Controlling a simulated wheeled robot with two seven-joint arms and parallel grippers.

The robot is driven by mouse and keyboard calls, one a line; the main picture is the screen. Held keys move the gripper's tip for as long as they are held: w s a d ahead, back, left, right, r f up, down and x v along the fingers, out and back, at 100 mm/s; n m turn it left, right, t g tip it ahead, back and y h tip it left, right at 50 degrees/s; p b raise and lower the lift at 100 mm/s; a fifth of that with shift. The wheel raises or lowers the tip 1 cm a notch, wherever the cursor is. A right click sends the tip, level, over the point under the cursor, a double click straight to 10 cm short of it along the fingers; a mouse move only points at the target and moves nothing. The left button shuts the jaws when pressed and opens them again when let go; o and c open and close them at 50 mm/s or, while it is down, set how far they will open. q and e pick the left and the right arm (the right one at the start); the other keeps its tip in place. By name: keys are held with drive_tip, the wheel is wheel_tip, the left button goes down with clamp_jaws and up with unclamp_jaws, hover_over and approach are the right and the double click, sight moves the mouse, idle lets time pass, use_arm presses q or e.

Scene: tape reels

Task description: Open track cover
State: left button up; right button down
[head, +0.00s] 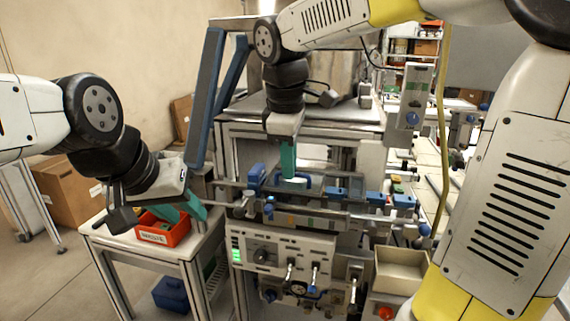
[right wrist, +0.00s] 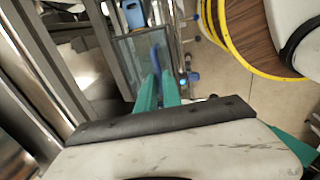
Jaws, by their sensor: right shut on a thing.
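My right gripper (head: 289,172) points down over the middle of the machine's track. Its teal fingers are close together on a blue handle (head: 304,182). In the right wrist view, the fingers (right wrist: 158,84) are shut around the blue handle (right wrist: 157,55), which stands in front of a glassy, framed panel that looks like the track cover (right wrist: 136,48). Whether the cover is raised cannot be told. My left gripper (head: 186,213) hangs over the orange bin (head: 163,233) on the side table, its teal fingers apart and nothing seen between them.
The control panel (head: 283,256) with levers and knobs is below the track. Several blue blocks (head: 375,198) line the track on the right. A beige tray (head: 402,270) stands at the lower right. A blue upright frame (head: 206,98) rises left of my right gripper.

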idle(0.3)
drive_tip(key=shift+w+d+r+g+y, duration=0.2)
drive_tip(key=shift+w+r+g, duration=0.3)
drive_tip(key=shift+r+g, duration=0.15)
drive_tip(key=shift+w+d+r+g+y, duration=0.15)
drive_tip(key=shift+w+r+g+y, duration=0.05)
drive_tip(key=shift+w+r+g, duration=0.4)
drive_tip(key=shift+w+d+r, duration=0.25)
drive_tip(key=shift+w+r, duration=0.4)
drive_tip(key=shift+r, duration=0.1)
drive_tip(key=shift+w+d+r, duration=0.15)
drive_tip(key=shift+w+r, duration=0.05)
drive_tip(key=shift+w, duration=0.25)
drive_tip(key=shift+w+d+r, duration=0.15)
drive_tip(key=shift+w, duration=0.25)
